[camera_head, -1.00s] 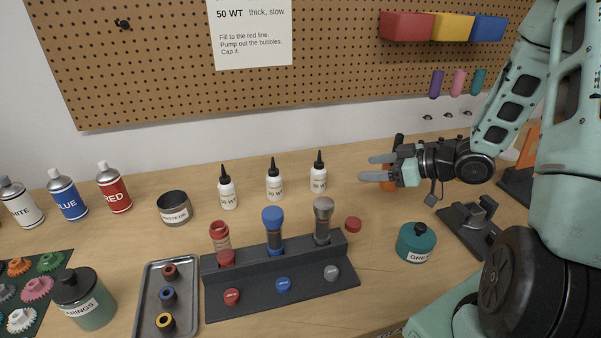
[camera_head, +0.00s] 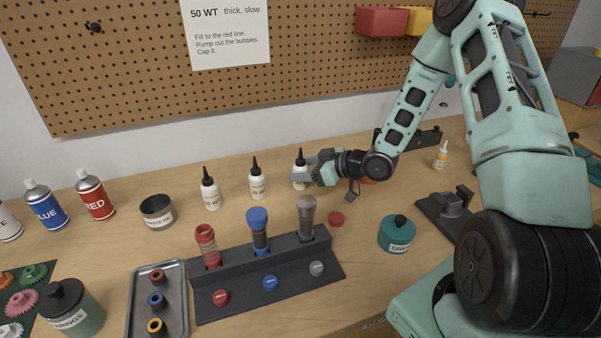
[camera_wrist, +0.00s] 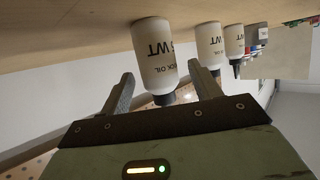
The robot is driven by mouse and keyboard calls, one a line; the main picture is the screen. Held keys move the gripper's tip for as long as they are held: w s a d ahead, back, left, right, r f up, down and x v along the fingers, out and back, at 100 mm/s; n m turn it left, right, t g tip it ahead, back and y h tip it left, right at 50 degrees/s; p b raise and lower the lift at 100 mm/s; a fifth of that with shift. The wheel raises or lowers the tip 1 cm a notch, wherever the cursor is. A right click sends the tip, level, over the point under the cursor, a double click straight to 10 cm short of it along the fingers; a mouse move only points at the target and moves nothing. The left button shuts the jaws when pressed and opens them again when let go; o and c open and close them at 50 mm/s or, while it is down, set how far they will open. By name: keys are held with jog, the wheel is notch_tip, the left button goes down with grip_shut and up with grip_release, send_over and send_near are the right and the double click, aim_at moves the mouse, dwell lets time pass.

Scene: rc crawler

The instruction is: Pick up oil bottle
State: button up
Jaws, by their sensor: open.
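Three white oil bottles with black nozzle caps stand in a row at the back of the table: the left bottle (camera_head: 211,197), the middle bottle (camera_head: 258,188) and the right bottle (camera_head: 299,184). My gripper (camera_head: 303,169) is open beside the right bottle, partly overlapping it in the head view. In the wrist view, which is upside down, the nearest bottle (camera_wrist: 155,55) is between the two open fingers (camera_wrist: 161,82), with a gap visible at each side. Its label reads partly "WT" and "OCK OIL". The other bottles (camera_wrist: 210,45) line up behind it.
A dark rack (camera_head: 270,289) with red, blue and grey shock bodies stands in front of the bottles. A grey tray (camera_head: 145,310), a teal grease tub (camera_head: 397,234), a dark tin (camera_head: 157,211) and spray cans (camera_head: 95,194) sit around. A pegboard (camera_head: 120,70) is behind.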

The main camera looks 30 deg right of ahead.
aim_at(295, 170)
jog(key=x, duration=0.3)
jog(key=shift+f+p, duration=0.15)
jog(key=shift+p, duration=0.2)
jog(key=c, duration=1.1)
notch_tip(295, 170, up, 10)
jog(key=shift+r+b, duration=0.1)
jog(key=shift+b, duration=0.45)
